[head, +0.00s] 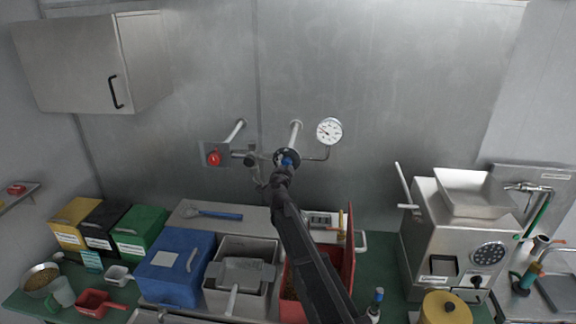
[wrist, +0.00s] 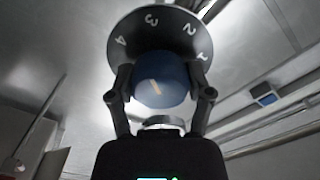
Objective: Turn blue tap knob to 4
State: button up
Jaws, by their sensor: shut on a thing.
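The blue tap knob (head: 289,161) sits on the pipework on the back wall, with a dark dial behind it. In the wrist view the blue knob (wrist: 161,81) has a short pale mark on its face. The dark dial (wrist: 157,42) carries white numbers 4, 3, 2 and 1 from left to right, tilted or upside down. I cannot tell which number the mark points to. My gripper (wrist: 161,92) is shut on the knob, one finger on each side. In the head view my gripper (head: 285,172) reaches up to the knob and hides part of it.
A round gauge (head: 329,131) is right of the knob. A red knob (head: 213,158) is to its left on the same pipework. Below stand a blue bin (head: 176,268), a grey bin (head: 243,250) and a red bin (head: 347,262). A steel grinder (head: 455,240) stands at right.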

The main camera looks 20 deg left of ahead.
jog(key=n, duration=0.5)
jog(key=shift+w, duration=0.1)
jog(key=shift+n, duration=0.3)
jog(key=o, duration=1.1)
jog(key=shift+o, duration=0.2)
jog(key=shift+s, duration=0.2)
jog(key=v, duration=1.1)
jog(key=shift+s, duration=0.35)
jog(key=shift+d, duration=0.1)
